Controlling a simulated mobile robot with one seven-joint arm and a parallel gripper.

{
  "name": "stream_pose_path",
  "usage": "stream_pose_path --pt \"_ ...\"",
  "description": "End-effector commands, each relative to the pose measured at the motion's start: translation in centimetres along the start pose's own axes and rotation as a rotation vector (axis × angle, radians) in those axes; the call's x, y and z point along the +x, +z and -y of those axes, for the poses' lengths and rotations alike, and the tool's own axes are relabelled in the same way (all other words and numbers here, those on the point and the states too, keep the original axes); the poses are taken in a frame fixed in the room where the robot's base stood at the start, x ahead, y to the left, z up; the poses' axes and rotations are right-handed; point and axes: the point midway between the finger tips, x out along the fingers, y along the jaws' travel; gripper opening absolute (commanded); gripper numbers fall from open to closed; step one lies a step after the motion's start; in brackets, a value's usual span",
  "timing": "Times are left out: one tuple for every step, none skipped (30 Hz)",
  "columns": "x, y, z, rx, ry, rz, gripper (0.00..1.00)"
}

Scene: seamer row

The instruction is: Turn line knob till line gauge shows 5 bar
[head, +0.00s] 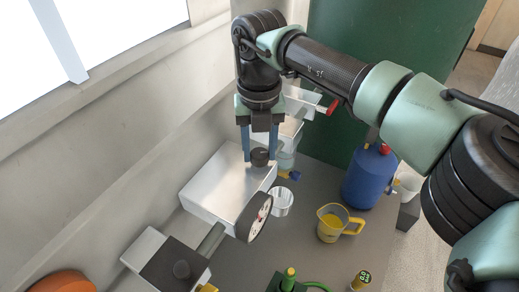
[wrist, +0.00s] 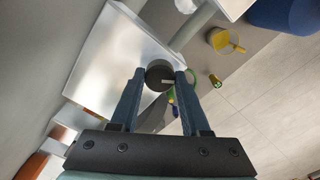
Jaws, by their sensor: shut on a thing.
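A black round knob (head: 260,157) stands on top of a pale metal box. It also shows in the wrist view (wrist: 160,75), with a light mark on its face. My gripper (head: 260,153) points down at the knob, and its two blue fingers are shut on the knob's sides. In the wrist view the fingertips (wrist: 159,76) lie on either side of it. A round gauge (head: 259,214) with a white dial stands in front of the box at its right. Its face is seen at a steep slant, so I cannot read the needle.
The metal box (head: 212,188) stands against the wall side.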

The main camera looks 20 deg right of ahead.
Motion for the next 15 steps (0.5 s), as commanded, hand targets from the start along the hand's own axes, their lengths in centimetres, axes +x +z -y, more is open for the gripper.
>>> stream_pose_path --pt "-0.09 0.11 0.02 0.020 -0.001 0.005 0.00" --pt "-0.10 0.11 0.02 0.030 -0.001 0.005 0.00" --pt "-0.11 0.11 0.02 0.043 -0.001 0.005 0.00" --pt "-0.11 0.11 0.02 0.051 0.000 0.005 0.00" --pt "-0.11 0.11 0.01 0.058 0.000 0.005 0.00" --pt "-0.12 0.11 0.01 0.066 0.000 0.005 0.00" --pt "-0.12 0.11 0.01 0.071 0.000 0.005 0.00" --pt "-0.12 0.11 0.01 0.076 0.000 0.005 0.00" --pt "-0.13 0.11 0.01 0.080 0.000 0.005 0.00" --pt "-0.13 0.11 0.01 0.082 0.000 0.005 0.00" --pt "-0.14 0.11 0.01 0.083 0.000 0.005 0.00" --pt "-0.15 0.12 0.00 0.085 0.000 0.005 0.00" --pt "-0.15 0.12 0.00 0.085 0.000 0.005 0.00" --pt "-0.15 0.12 0.00 0.086 0.000 0.005 0.00" --pt "-0.16 0.12 0.00 0.086 0.000 0.005 0.00"
